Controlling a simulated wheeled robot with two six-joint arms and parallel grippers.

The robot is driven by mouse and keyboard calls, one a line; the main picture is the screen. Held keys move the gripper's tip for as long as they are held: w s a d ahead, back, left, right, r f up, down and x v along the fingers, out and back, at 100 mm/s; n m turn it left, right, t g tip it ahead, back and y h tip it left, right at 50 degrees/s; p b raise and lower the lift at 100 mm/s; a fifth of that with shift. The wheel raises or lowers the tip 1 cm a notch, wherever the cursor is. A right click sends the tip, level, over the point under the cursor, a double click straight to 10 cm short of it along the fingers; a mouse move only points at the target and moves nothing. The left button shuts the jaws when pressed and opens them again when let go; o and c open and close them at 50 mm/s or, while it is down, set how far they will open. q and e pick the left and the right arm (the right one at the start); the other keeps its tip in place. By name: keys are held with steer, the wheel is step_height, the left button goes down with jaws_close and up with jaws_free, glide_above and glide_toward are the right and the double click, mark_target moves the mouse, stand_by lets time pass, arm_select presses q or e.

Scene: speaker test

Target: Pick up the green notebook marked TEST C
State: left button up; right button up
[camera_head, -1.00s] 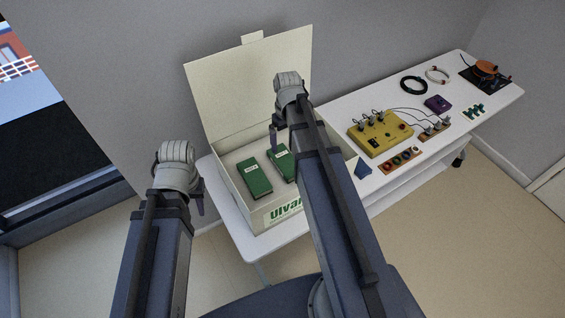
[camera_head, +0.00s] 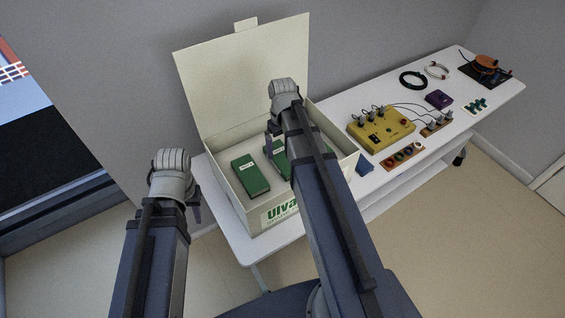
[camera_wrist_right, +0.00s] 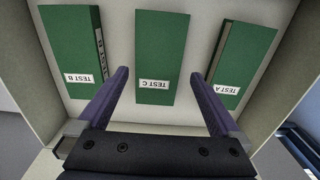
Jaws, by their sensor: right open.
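The green notebook marked TEST C (camera_wrist_right: 160,45) lies in the open cream box (camera_wrist_right: 115,121), between two other green notebooks. In the head view TEST C (camera_head: 280,158) is partly hidden by my right arm. My right gripper (camera_wrist_right: 159,73) is open and empty. Its fingers are on either side of TEST C in the wrist view; how high they are above it is hard to tell. In the head view this gripper (camera_head: 269,142) is over the box. My left gripper (camera_head: 197,207) hangs left of the box, in front of the table, with its fingers unclear.
TEST B (camera_wrist_right: 75,45) and TEST A (camera_wrist_right: 238,60) flank TEST C. The box's raised lid (camera_head: 245,75) stands at its back. Right of the box on the white table (camera_head: 345,110) are a yellow device (camera_head: 380,130), a ring strip (camera_head: 402,157) and cables. A blue wedge (camera_head: 364,166) is beside the box.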

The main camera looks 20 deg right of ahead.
mark_target(283, 157)
steer(key=shift+w+d+f+b, duration=0.1)
steer(key=shift+f+b, duration=1.2)
steer(key=shift+w+d+f+b, duration=0.1)
steer(key=shift+f+b, duration=1.2)
steer(key=c, duration=1.2)
steer(key=shift+r, duration=0.15)
steer(key=shift+c, duration=0.2)
step_height(283, 157, up, 10)
steer(key=p, duration=1)
